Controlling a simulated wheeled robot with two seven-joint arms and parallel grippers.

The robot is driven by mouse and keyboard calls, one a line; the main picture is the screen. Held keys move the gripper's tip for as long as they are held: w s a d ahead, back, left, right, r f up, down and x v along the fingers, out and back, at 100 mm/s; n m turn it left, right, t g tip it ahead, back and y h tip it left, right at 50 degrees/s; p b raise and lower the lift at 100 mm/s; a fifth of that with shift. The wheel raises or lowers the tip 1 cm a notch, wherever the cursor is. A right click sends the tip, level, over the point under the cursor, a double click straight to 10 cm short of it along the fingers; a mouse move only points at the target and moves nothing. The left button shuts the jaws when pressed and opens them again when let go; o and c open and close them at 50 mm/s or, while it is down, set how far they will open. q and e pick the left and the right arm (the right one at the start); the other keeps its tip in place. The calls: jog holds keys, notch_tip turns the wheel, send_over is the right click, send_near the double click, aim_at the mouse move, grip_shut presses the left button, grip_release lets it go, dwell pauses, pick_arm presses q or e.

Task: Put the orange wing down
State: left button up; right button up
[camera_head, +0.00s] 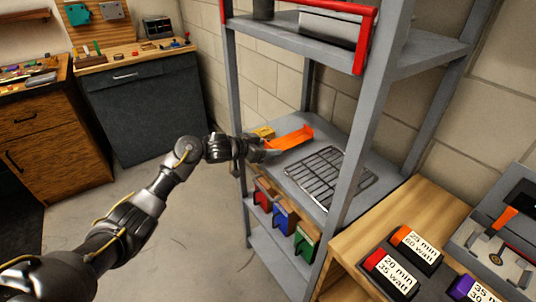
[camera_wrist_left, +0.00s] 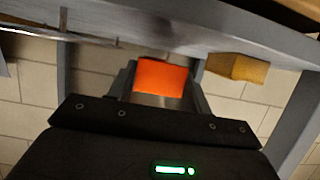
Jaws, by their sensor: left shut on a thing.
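The orange wing (camera_head: 290,139) is at the middle shelf (camera_head: 352,143) of the grey rack in the head view, at the shelf's left side. My left gripper (camera_head: 262,149) reaches in from the left and is shut on the wing's near end. In the left wrist view the wing (camera_wrist_left: 160,76) shows as an orange block between the fingers, with the grey shelf edge close by. Whether the wing touches the shelf surface cannot be told. My right gripper is not in view.
A wire grid (camera_head: 331,177) lies on the same shelf, right of the wing. A yellow block (camera_head: 263,132) sits behind my gripper and also shows in the left wrist view (camera_wrist_left: 238,68). Rack posts (camera_head: 362,115) stand close by. Coloured bins (camera_head: 284,218) are below.

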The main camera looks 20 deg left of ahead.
aim_at(269, 159)
pick_arm(q)
notch_tip(269, 159, down, 2)
jog(key=shift+f, duration=0.45)
jog(key=o, duration=0.9)
jog(key=shift+f, duration=0.1)
jog(key=shift+o, duration=0.2)
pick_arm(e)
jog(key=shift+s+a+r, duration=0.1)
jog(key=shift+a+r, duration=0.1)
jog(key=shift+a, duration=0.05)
pick_arm(q)
jog(key=shift+s+a+r, duration=0.25)
jog(key=shift+s+r, duration=0.05)
jog(key=shift+s, duration=0.05)
jog(key=v, duration=1.1)
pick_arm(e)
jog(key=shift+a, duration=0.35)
